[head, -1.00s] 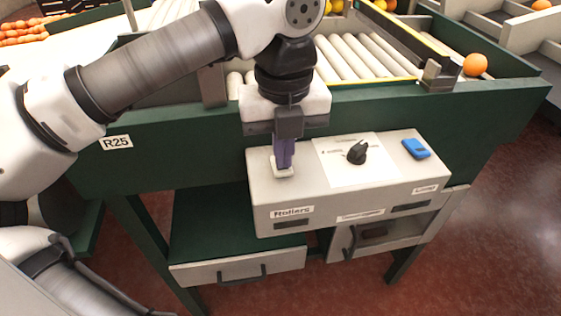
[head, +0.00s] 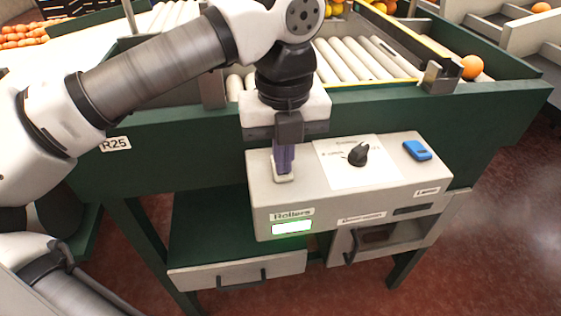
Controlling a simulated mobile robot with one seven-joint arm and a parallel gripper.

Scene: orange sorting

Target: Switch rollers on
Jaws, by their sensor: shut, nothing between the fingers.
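The control box (head: 330,205) is a pale box on the front of the green sorting table. Its left end carries the label "Rollers" (head: 291,214), and the indicator (head: 292,227) under that label glows green. My gripper (head: 284,174) is shut and points straight down onto the pale switch (head: 284,179) above this label. The fingertips appear to touch the switch and hide most of it. The white rollers (head: 352,58) lie in the table behind the box.
A black rotary knob (head: 358,154) sits mid-box, and a blue switch (head: 417,150) sits at its right end with a dark indicator below. An orange (head: 471,67) rests at the right of the table. A drawer (head: 238,271) is below.

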